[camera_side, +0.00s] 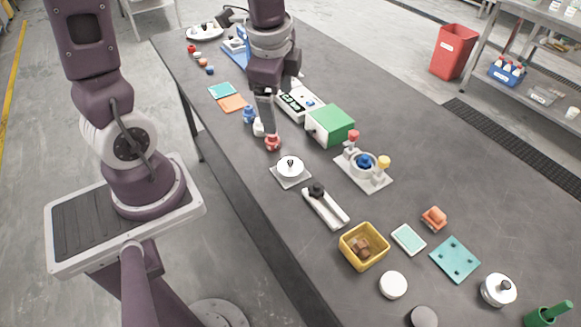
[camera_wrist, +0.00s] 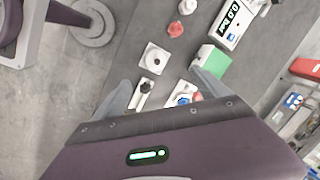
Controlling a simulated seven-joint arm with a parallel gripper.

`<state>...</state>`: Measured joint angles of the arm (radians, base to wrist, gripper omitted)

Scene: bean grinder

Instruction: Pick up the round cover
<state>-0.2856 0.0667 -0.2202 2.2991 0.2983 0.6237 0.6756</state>
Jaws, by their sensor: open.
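A round white cover with a dark knob (camera_side: 290,166) sits on a square white base (camera_side: 303,181) near the table's left edge. The cover also shows in the wrist view (camera_wrist: 154,57), between and beyond my fingers. A second round lid with a dark knob (camera_side: 498,289) lies at the near right of the table; I cannot tell which one the task means. My gripper (camera_side: 266,125) is above the table, behind the first cover and apart from it. In the wrist view my gripper (camera_wrist: 163,92) is open, with nothing seen between its fingertips.
A red piece (camera_side: 272,143) stands just behind the first cover. A black-knobbed slider (camera_side: 325,207) lies in front of it. A green-sided box (camera_side: 331,125) and a white base with red and yellow knobs (camera_side: 363,168) stand to the right. A yellow bin (camera_side: 363,246) is nearer.

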